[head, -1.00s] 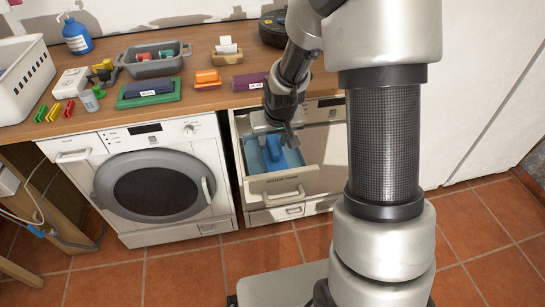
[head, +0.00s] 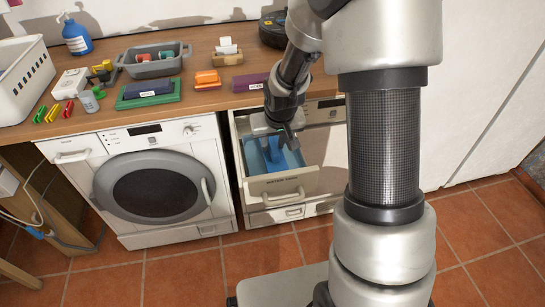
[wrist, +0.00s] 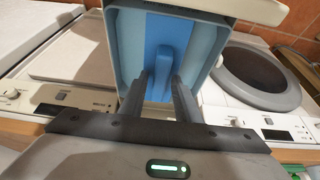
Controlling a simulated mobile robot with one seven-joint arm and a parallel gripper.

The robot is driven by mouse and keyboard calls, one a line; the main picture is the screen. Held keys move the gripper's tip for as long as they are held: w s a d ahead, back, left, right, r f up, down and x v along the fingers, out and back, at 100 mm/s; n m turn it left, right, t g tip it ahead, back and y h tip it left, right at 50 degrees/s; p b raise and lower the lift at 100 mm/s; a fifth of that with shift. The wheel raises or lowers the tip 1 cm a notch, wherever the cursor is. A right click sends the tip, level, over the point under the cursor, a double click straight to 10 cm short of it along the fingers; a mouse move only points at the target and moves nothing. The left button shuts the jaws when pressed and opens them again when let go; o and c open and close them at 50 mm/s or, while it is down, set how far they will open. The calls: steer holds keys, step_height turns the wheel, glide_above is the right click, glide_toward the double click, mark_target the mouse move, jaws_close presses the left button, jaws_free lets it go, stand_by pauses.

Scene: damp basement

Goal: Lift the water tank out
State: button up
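The water tank (head: 289,156) is a light blue tub with a darker blue raised handle, sitting inside a pulled-out drawer (head: 283,186) with a pale front and a label. In the wrist view the tank (wrist: 131,48) lies ahead, with its handle (wrist: 162,68) in the middle. My gripper (head: 285,142) is over the open drawer, pointing down at the tank. In the wrist view my gripper (wrist: 162,84) has its two fingers apart, one towards each side of the handle. Whether the fingertips reach down beside the handle is hard to tell.
A washing machine (head: 155,185) with a round door stands left of the drawer unit. The wooden worktop (head: 205,70) above holds a grey bin (head: 152,67), a white basket (head: 22,85), a blue pump bottle (head: 76,38) and small items. The tiled floor in front is clear.

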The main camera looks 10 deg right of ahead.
jaws_close()
stand_by(1.0)
steer(key=shift+w+r, duration=0.1)
steer(key=shift+r, duration=0.05)
